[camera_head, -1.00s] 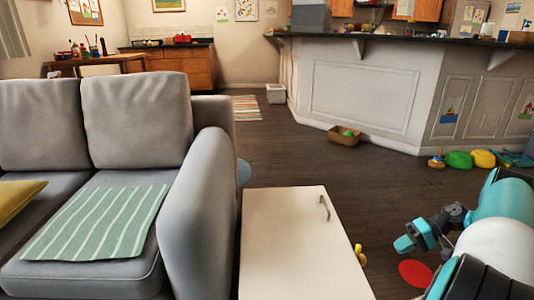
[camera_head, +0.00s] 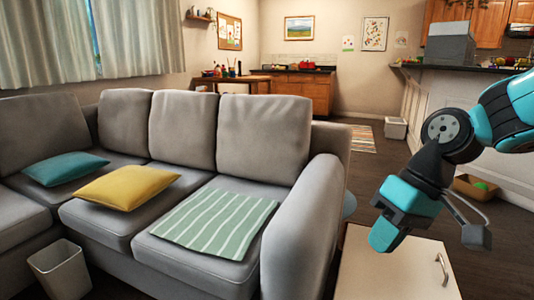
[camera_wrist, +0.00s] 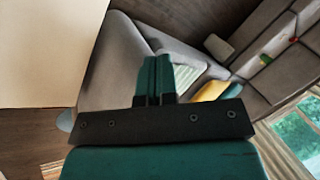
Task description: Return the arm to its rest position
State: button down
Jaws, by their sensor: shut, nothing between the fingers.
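My gripper (camera_head: 386,238) is teal and black and hangs from my bent arm at the right side of the head view. It appears in front of the white cabinet top (camera_head: 385,272), fingers pointing down and to the left. In the wrist view the two teal fingers (camera_wrist: 154,76) are together, with nothing between them. The arm's upper part runs off the right edge of the head view.
A grey sofa (camera_head: 190,215) with a striped cloth (camera_head: 215,222), a yellow cushion (camera_head: 125,187) and a teal cushion (camera_head: 65,168) fills the left. A bin (camera_head: 62,270) stands in front. A cardboard box (camera_head: 470,187) lies on the floor behind the arm.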

jog(key=s+a+n+h, duration=0.1)
jog(key=s+a+n, duration=0.3)
jog(key=s, duration=0.8)
notch_tip(320, 180, up, 29)
jog(key=s+m+p, duration=0.1)
jog(key=p, duration=2.7)
jog(key=shift+a+t+p, duration=0.3)
jog(key=shift+a, duration=0.15)
jog(key=shift+s, duration=0.1)
